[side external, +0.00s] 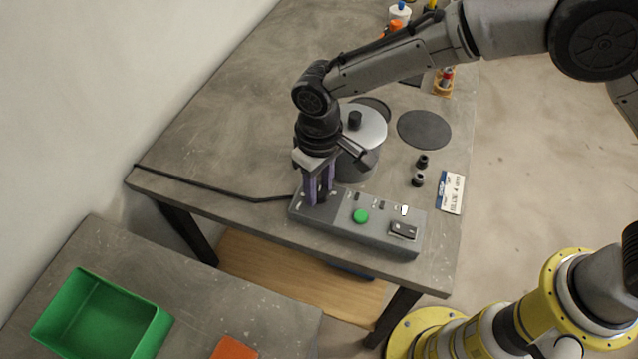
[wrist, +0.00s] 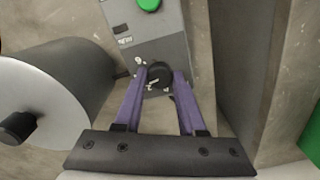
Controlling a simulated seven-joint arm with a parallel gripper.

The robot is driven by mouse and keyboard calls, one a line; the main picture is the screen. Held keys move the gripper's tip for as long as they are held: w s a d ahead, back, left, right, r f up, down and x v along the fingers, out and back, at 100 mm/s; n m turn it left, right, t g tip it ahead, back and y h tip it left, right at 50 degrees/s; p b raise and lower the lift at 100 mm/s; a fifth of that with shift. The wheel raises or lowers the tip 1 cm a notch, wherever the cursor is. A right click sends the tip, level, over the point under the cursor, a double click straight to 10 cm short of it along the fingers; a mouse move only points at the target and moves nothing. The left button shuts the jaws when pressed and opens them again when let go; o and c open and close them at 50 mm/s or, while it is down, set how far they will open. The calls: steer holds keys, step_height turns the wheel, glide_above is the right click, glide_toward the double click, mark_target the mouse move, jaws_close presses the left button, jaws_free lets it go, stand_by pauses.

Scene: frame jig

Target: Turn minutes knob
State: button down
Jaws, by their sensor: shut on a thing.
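The grey control box (side external: 333,228) lies near the front edge of the table. A round black knob (wrist: 159,74) sits at one end of the box, with light marks around it. I cannot read which knob it is. My gripper (side external: 319,197) points down at the left end of the box. Its purple fingers (wrist: 158,88) are shut on the black knob, one on each side. In the side view the fingers mostly hide the knob. A green button (side external: 360,216) is on the box, and it also shows in the wrist view (wrist: 149,4).
A grey pot with a lid (side external: 368,128) stands close behind my gripper. A black cable (side external: 215,192) runs left from the box. A dark disc (side external: 424,129) and small black parts (side external: 419,180) lie to the right. A green bin (side external: 100,318) stands on the lower table.

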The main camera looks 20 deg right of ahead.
mark_target(319, 191)
steer(key=shift+r+m, duration=0.1)
steer(key=shift+m, duration=0.5)
steer(key=shift+c, duration=2.4)
jaws_free()
step_height(319, 191, up, 14)
